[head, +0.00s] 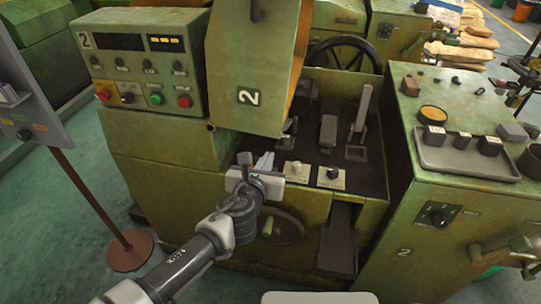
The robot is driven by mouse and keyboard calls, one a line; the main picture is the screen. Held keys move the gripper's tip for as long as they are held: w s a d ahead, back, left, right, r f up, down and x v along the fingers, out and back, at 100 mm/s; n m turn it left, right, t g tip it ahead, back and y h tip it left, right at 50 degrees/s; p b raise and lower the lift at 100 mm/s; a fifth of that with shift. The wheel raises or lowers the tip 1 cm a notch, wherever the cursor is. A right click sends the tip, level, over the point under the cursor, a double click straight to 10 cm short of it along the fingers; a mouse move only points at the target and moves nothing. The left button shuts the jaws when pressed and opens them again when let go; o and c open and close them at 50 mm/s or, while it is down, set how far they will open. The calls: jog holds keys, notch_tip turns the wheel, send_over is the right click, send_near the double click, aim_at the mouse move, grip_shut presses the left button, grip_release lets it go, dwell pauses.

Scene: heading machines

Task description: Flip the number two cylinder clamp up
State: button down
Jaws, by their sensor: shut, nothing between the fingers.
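The green machine marked 2 (248,97) stands in front of me, its dark recessed bed (310,150) open to view. An upright grey lever-like part (361,118) stands at the right of the bed. A shorter dark upright part (328,130) stands to its left, and another small part (290,130) is partly hidden by the raised green cover. I cannot tell for sure which of these is the cylinder clamp. My gripper (264,160) is shut and empty at the bed's front left edge, apart from the upright grey lever.
Two knobs on pale plates (330,177) sit at the front edge, right of my gripper. A control box (140,62) stands left, a handwheel (345,55) behind, and a green cabinet with a grey tray (465,160) right. The raised cover overhangs the bed's left side.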

jog(key=w+d+f+t+b, duration=0.1)
jog(key=w+f+b, duration=0.4)
jog(key=b, duration=0.8)
notch_tip(320, 180, down, 3)
jog(key=shift+d+r, duration=0.15)
jog(key=shift+d, duration=0.5)
jog(key=shift+s, duration=0.1)
jog(key=b+x, duration=0.2)
jog(key=x, duration=0.8)
jog(key=shift+d+b, duration=0.1)
jog(key=shift+b, duration=0.3)
jog(key=shift+w+d+r, duration=0.1)
jog(key=shift+w+r, duration=0.2)
jog(key=shift+r, duration=0.3)
jog(key=shift+w+a+r, duration=0.1)
jog(key=shift+w+r, duration=0.2)
jog(key=shift+r, duration=0.3)
jog(key=shift+w+d+r, duration=0.1)
jog(key=shift+w+r, duration=0.2)
jog(key=shift+r, duration=0.35)
jog(key=shift+r, duration=0.1)
